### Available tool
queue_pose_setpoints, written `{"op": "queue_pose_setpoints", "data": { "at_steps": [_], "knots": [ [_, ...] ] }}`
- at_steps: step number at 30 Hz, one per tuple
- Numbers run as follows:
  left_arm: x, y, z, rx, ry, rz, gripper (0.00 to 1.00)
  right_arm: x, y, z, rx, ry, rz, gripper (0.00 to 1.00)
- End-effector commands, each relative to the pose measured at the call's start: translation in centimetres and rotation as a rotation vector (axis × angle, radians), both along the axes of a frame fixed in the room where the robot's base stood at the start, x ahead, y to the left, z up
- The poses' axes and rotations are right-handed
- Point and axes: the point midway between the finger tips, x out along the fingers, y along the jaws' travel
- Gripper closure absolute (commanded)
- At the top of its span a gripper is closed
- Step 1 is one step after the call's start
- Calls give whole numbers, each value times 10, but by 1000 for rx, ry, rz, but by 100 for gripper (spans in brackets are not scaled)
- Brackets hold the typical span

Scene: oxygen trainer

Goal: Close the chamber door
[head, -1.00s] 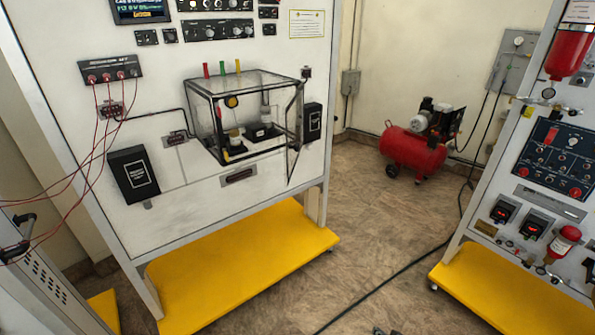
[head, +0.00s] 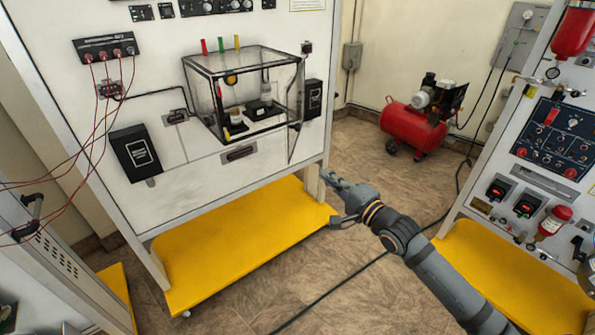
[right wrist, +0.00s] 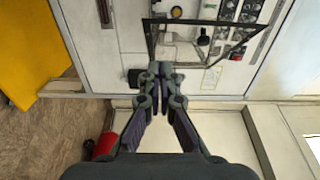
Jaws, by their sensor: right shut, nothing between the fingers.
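The chamber (head: 215,85) is a clear box with black edges on the white panel, with small items inside. Its door (head: 297,105) is a clear, dark-framed panel at the box's right side. It stands open, swung outward and seen nearly edge-on. My right gripper (head: 326,178) is below and to the right of the door, apart from it, with its fingers shut and empty. In the right wrist view the closed fingertips (right wrist: 160,69) point toward the panel, and dark frame edges show beyond them. My left gripper is not in view.
Black boxes (head: 135,153) flank the chamber, the right one (head: 312,98) close behind the door. Red cables hang at left. A yellow base (head: 240,240) sits below the panel. A red compressor (head: 411,127) and another panel (head: 540,185) stand at right, with open floor between.

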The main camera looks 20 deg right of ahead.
Motion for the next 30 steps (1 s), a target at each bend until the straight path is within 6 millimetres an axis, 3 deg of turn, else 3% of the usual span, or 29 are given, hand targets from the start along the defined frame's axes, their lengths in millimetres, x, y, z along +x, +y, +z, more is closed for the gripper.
{"op": "queue_pose_setpoints", "data": {
  "at_steps": [1,3,11,19,30],
  "knots": [
    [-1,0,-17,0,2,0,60,11,2,-7,9,-6,-8,100],
    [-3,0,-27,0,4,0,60,24,7,-6,10,-7,-4,100],
    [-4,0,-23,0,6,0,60,75,26,2,8,-2,1,100],
    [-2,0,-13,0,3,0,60,88,55,1,2,1,-1,100],
    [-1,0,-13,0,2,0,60,89,58,-1,-2,0,-2,100]
  ]
}}
